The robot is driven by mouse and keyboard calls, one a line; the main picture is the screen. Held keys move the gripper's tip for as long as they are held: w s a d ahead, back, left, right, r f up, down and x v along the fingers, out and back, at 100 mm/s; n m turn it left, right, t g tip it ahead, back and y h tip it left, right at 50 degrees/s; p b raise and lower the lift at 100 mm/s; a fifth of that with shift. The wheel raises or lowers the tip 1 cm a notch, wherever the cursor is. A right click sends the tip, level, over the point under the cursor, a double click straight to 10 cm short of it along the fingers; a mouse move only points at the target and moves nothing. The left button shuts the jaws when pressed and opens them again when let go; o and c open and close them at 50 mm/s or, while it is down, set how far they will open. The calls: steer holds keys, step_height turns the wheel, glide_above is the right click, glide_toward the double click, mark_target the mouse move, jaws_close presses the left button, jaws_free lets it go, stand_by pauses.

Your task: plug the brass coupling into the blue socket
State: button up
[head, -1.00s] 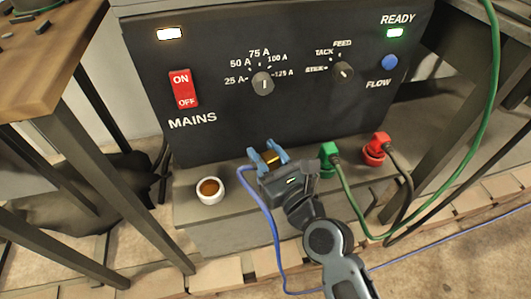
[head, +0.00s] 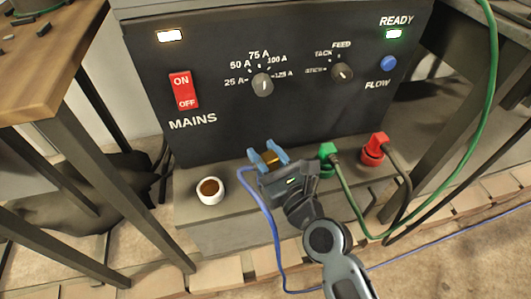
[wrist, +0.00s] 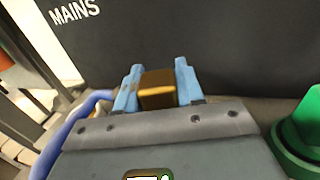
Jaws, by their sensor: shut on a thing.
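My gripper (head: 268,158) has blue fingers, and in the wrist view (wrist: 158,85) they stand on both sides of the brass coupling (wrist: 158,92). It is shut on the coupling, which also shows as a small brass patch between the fingers in the head view (head: 272,160). The gripper is low over the grey ledge, close to the dark front panel. A blue hose (head: 268,220) runs from beside the gripper down to the floor; its join to the coupling is hidden. I cannot make out a blue socket; the gripper covers part of the ledge.
A white cup-like ring with brown inside (head: 210,190) stands left on the ledge (head: 235,205). A green plug (head: 328,157) and a red plug (head: 374,148) with cables are to the right. The panel (head: 220,125) rises behind. A wooden table (head: 50,70) is at left.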

steer(key=shift+f+b, duration=0.5)
steer(key=shift+f, duration=0.05)
steer(key=o, duration=0.9)
steer(key=shift+c, duration=0.2)
steer(key=b+v, duration=0.1)
steer(key=v, duration=1)
steer(key=shift+s, duration=0.1)
stand_by(0.6)
